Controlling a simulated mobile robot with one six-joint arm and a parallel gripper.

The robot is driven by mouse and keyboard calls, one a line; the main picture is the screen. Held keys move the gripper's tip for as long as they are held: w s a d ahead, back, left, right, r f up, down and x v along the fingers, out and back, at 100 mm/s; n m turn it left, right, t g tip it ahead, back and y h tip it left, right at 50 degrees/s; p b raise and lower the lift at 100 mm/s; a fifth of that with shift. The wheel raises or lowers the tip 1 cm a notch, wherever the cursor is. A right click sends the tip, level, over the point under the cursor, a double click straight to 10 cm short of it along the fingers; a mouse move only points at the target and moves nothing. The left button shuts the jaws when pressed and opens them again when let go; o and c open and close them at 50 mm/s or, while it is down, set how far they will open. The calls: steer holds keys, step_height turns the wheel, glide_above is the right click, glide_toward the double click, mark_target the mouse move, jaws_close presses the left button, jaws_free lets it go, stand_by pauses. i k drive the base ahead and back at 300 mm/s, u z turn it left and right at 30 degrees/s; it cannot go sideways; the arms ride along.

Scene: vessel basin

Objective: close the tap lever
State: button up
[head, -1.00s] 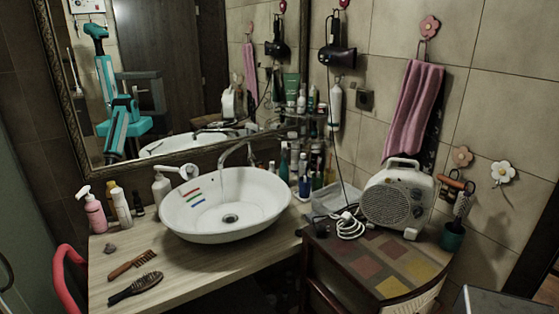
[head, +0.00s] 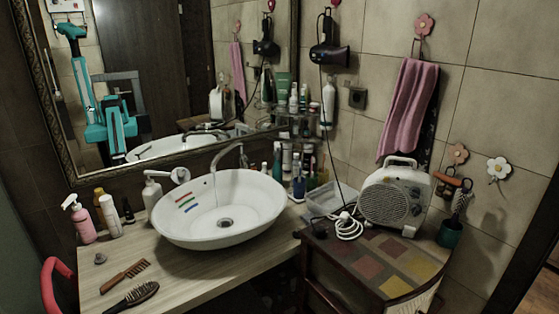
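The tap (head: 235,152) is a grey metal curved spout behind the white oval basin (head: 262,222), arching over its back rim. I cannot make out its lever clearly or tell its position. The basin has red, blue and green stripes inside and a dark drain at the bottom. My gripper is not directly in view. The mirror shows a reflection of my teal arm (head: 115,125) at the left, but its fingers cannot be made out.
A white soap pump (head: 151,192), a pink spray bottle (head: 79,220), a comb (head: 125,275) and a brush (head: 132,297) are on the left of the wooden counter (head: 185,275). Bottles crowd the corner right of the tap. A fan heater (head: 393,193) stands on the right cabinet.

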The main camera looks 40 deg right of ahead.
mark_target(245, 162)
steer(key=z, duration=1.05)
steer(key=k, duration=1)
steer(key=i, duration=0.8)
steer(key=z, duration=0.05)
